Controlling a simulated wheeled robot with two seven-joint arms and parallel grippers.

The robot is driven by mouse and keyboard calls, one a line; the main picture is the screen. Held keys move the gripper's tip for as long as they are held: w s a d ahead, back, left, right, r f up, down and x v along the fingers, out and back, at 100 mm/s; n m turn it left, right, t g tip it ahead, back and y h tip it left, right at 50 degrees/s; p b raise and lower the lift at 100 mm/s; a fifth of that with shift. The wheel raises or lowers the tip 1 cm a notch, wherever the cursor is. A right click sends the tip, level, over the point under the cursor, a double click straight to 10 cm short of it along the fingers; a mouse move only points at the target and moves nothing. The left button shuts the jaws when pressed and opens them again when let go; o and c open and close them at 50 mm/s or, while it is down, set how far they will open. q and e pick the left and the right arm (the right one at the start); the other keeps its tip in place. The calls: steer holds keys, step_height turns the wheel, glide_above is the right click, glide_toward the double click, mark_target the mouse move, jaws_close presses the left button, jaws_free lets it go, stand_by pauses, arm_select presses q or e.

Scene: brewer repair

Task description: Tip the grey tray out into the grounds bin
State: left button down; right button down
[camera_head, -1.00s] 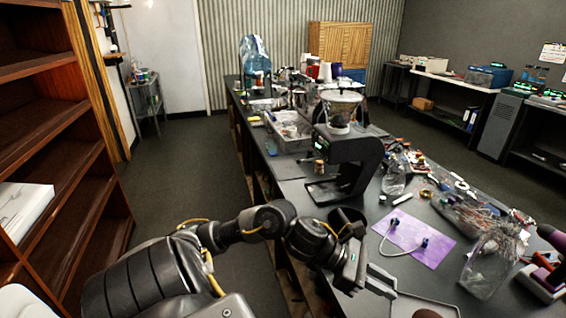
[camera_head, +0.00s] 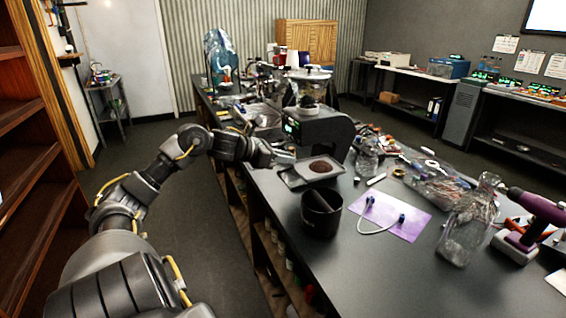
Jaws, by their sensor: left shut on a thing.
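The grey tray (camera_head: 295,178) is a shallow square dish with a round patch of dark brown grounds (camera_head: 322,167) in it. It looks about level, in front of the black brewer (camera_head: 320,132), and partly hides the brewer's base. My left gripper (camera_head: 287,160) is shut on the tray's left far edge; its fingertips are small and hard to make out. The grounds bin (camera_head: 321,213), a black round tub with a bar across its mouth, stands upright on the counter, just nearer than the tray. My right gripper is out of view.
A purple mat (camera_head: 410,222) with a grey cable lies right of the bin. Clear bottles (camera_head: 463,225), parts in a bag and a purple tool (camera_head: 535,208) crowd the right side. The near counter (camera_head: 375,275) is bare. A wooden shelf stands at left.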

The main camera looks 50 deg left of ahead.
arm_select(q)
steer(key=shift+a+r, duration=0.2)
steer(key=shift+a, duration=0.1)
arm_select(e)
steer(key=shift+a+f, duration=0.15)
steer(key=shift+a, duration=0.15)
